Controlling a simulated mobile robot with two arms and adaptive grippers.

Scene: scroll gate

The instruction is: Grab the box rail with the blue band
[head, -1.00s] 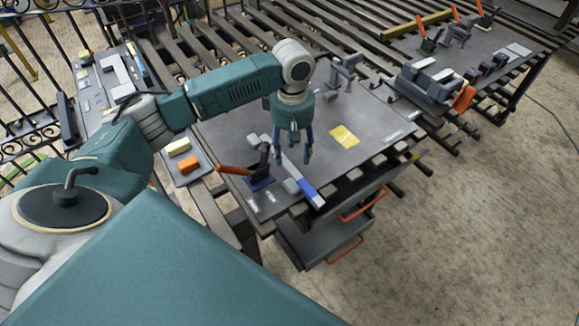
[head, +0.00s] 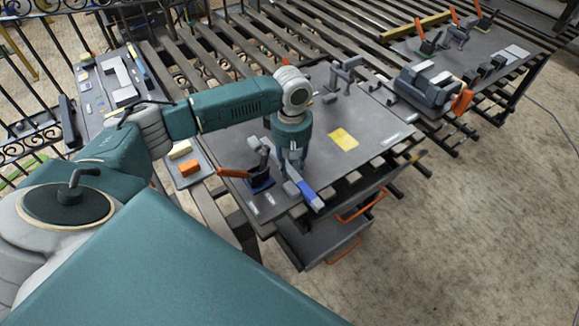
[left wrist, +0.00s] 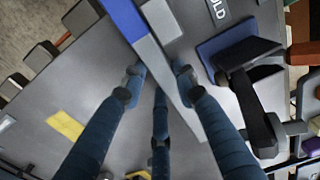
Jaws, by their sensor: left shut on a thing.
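The box rail with the blue band (head: 309,194) is a long grey bar near the front edge of the grey table. The blue band is close to its near end. In the left wrist view the rail (left wrist: 157,62) runs diagonally, with the blue part (left wrist: 125,17) at the top. My left gripper (head: 291,170) is down at the rail, behind the blue band, and shut on its grey part. In the left wrist view the fingers of the gripper (left wrist: 158,80) stand on both sides of the rail. My right gripper is not in view.
A toggle clamp with an orange handle (head: 233,173) and blue base (head: 261,184) stands close left of the rail. A grey post fixture (head: 346,72) stands behind. A yellow patch (head: 344,139) lies flat to the right, with bare tabletop around it. A side tray holds an orange block (head: 189,168).

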